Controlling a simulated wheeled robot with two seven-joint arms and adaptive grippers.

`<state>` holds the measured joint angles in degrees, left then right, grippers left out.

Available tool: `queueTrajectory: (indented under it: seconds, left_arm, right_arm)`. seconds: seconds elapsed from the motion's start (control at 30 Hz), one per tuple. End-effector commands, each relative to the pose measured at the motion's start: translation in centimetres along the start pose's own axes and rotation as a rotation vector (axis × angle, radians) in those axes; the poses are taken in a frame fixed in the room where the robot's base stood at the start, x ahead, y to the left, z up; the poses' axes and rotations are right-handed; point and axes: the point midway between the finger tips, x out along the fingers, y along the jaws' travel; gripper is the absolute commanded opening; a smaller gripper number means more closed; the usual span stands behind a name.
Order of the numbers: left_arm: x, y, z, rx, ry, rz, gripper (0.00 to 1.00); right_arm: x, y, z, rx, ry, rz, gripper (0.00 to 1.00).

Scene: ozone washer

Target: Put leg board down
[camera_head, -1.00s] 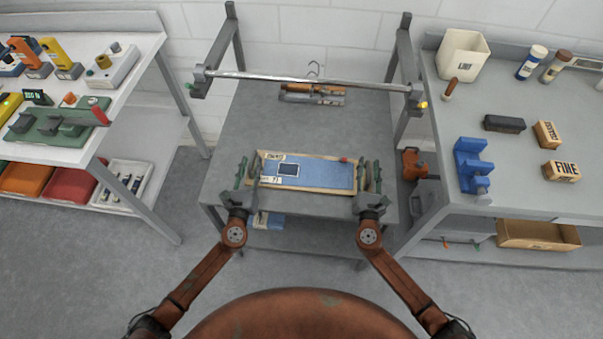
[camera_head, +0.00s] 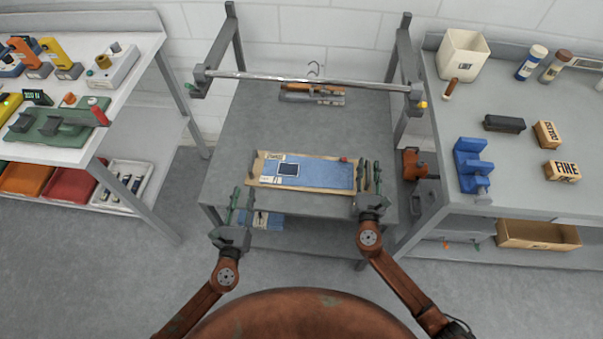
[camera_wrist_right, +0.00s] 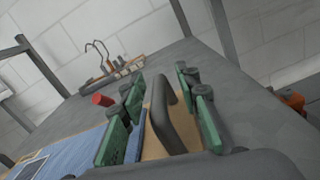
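The leg board (camera_head: 310,172) is a wooden board with blue denim and a white-edged patch. It lies flat on the grey table (camera_head: 300,130); it also shows at lower left in the right wrist view (camera_wrist_right: 85,148). My left gripper (camera_head: 245,209) is open and empty, off the board's left end, toward me at the table's front edge. My right gripper (camera_head: 371,180) is at the board's right end. In the wrist view its green fingers (camera_wrist_right: 163,118) stand apart on either side of the board's dark handle (camera_wrist_right: 168,112), with gaps visible.
A metal bar (camera_head: 310,79) spans above the table between two posts. A tool rack (camera_head: 312,94) lies at the table's back. The red button (camera_head: 343,159) sits on the board's far edge. Side benches stand left and right.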

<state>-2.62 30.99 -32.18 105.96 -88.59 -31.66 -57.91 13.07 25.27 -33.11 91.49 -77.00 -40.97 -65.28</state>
Motion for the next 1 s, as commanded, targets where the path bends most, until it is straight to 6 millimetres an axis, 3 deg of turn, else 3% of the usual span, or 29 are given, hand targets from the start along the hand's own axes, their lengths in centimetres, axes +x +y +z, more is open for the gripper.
queueTrajectory:
  seconds: [0.53,0.7,1.0]
  left_arm:
    - [0.0,0.0,0.0,0.0,0.0,0.0,0.29]
    - [0.0,0.0,0.0,0.0,0.0,0.0,0.29]
    - [0.0,0.0,0.0,0.0,0.0,0.0,0.29]
  right_arm:
    - [-9.9,-0.1,-0.1,0.0,0.003,-0.001,0.3]
    - [-11.3,-0.1,-0.1,0.001,0.002,-0.001,0.3]
    - [-11.6,0.0,0.0,0.0,0.001,0.0,0.3]
